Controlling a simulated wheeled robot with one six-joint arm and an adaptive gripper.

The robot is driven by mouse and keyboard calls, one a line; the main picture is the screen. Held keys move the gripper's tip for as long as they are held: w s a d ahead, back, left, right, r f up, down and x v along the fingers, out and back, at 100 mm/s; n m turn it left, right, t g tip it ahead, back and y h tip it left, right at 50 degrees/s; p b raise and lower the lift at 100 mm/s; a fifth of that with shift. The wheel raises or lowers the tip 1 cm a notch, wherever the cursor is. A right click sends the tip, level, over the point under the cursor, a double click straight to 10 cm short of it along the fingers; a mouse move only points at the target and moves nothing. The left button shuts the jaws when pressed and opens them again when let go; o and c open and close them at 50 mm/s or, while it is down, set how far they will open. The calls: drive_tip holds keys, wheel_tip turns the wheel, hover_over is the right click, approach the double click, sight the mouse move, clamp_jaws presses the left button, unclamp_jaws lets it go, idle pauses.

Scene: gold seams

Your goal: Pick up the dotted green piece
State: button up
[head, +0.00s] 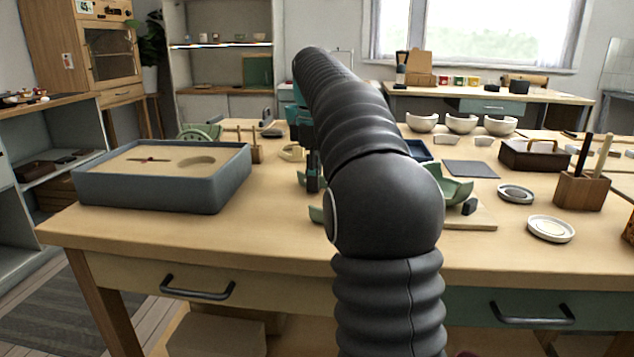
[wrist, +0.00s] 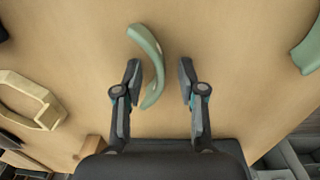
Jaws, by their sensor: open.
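A curved green piece (wrist: 148,45) lies on the wooden table in the wrist view, between the fingers of my gripper (wrist: 160,66). It is nearer the left finger, and its far end reaches past the fingertips. A pale mark shows on it, but I cannot make out dots. My gripper is open and holds nothing. A bit of green (head: 316,214) shows just left of my arm there.
Another green piece (wrist: 309,50) lies at the right edge of the wrist view. A cream angular ring (wrist: 32,100) lies at left. In the head view a grey sand tray (head: 150,195) stands left, and a white dish (head: 551,229) and wooden tool holder (head: 580,190) stand right.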

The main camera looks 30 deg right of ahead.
clamp_jaws()
drive_tip(key=shift+r, duration=0.1)
